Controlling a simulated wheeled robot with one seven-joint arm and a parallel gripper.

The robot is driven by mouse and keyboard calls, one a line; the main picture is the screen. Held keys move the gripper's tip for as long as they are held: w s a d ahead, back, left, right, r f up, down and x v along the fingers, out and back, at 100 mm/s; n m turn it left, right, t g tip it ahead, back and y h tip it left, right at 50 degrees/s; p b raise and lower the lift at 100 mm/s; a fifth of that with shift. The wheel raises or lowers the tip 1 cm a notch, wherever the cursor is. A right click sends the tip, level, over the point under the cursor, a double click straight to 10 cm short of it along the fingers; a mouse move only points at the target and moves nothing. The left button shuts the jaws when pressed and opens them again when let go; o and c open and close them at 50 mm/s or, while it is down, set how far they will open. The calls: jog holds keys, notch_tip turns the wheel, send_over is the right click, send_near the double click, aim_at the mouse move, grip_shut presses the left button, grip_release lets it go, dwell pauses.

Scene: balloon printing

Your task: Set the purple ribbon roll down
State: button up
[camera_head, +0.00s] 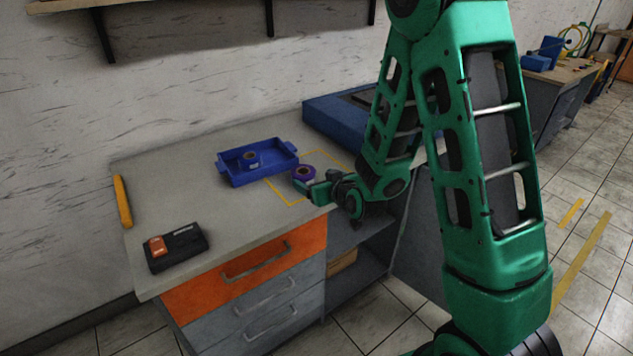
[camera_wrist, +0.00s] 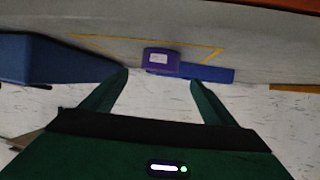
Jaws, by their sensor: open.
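The purple ribbon roll (camera_head: 304,173) rests on the grey tabletop inside the yellow marked outline (camera_head: 284,198), to the right of the blue tray. In the wrist view the roll (camera_wrist: 161,61) shows a pale label and lies ahead of the fingertips, roughly midway between them. My gripper (camera_head: 311,188) is at the near side of the roll, low over the table's front edge. In the wrist view its two green fingers (camera_wrist: 160,78) are spread apart with nothing between them. Whether a fingertip touches the roll cannot be told.
A large blue machine (camera_head: 335,122) stands behind. A black and orange device (camera_head: 176,247) and a yellow bar (camera_head: 122,201) lie at left. The table's left middle is clear.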

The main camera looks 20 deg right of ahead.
jog(key=shift+d+f, duration=0.1)
jog(key=shift+f, duration=0.05)
jog(key=shift+s, duration=0.4)
jog(key=shift+s+r, duration=0.35)
jog(key=shift+r, duration=0.1)
